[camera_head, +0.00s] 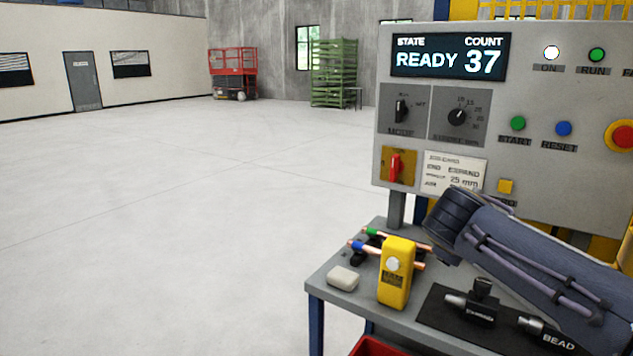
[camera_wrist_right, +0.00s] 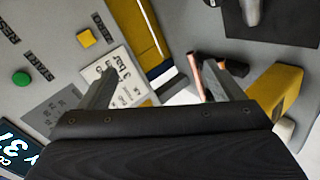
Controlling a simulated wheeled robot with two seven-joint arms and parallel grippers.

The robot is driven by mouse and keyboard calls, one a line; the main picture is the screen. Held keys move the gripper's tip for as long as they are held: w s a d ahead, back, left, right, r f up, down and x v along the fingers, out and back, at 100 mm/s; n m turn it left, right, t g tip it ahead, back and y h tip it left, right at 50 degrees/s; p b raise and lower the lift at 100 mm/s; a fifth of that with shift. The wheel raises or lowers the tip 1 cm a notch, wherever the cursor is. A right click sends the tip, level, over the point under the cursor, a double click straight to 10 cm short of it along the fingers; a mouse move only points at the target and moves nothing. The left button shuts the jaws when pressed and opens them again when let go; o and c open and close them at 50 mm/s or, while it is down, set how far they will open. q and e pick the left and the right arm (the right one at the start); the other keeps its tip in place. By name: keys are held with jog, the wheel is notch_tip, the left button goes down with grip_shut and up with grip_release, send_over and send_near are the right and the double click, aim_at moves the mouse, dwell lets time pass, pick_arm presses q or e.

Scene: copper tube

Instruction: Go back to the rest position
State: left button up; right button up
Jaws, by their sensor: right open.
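My right arm (camera_head: 530,250) comes in from the right in the head view and reaches over the bench, in front of the control panel. Its gripper is hidden behind the arm there. In the right wrist view my right gripper (camera_wrist_right: 158,82) has its two fingers spread apart, with nothing seen between them. Copper tubes (camera_head: 412,242) with green and blue ends lie on the bench, partly hidden behind a yellow block-shaped device (camera_head: 395,275). Copper tube ends (camera_wrist_right: 222,66) also show beside one finger in the wrist view. My left gripper is not in view.
The grey control panel (camera_head: 390,60) reads READY and 37. The grey bench (camera_head: 335,310) also carries a pale block (camera_head: 343,278) and a black mat (camera_head: 435,318) with tools labelled BEAD. A red bin (camera_head: 375,347) sits below. The floor to the left is clear.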

jog(key=s+d+f+m+g+y, duration=0.2)
jog(key=s+d+f+y, duration=0.1)
jog(key=s+f, duration=0.55)
jog(key=s+a+f+m+g+y, duration=0.1)
jog(key=s+a+f+m+y, duration=0.2)
jog(key=s, duration=0.5)
jog(key=s+a+f+m+y, duration=0.1)
jog(key=s+a+f+y, duration=0.15)
jog(key=s+f, duration=0.35)
jog(key=s+a+f+m+g+y, duration=0.1)
jog(key=s+a+f+m+y, duration=0.2)
jog(key=s, duration=0.6)
notch_tip(320, 180, down, 10)
jog(key=a+h+b, duration=0.1)
jog(key=b, duration=0.9)
notch_tip(320, 180, up, 19)
jog(key=p, duration=1.9)
jog(key=shift+s+a, duration=0.15)
jog(key=shift+s, duration=0.05)
jog(key=shift+r, duration=0.1)
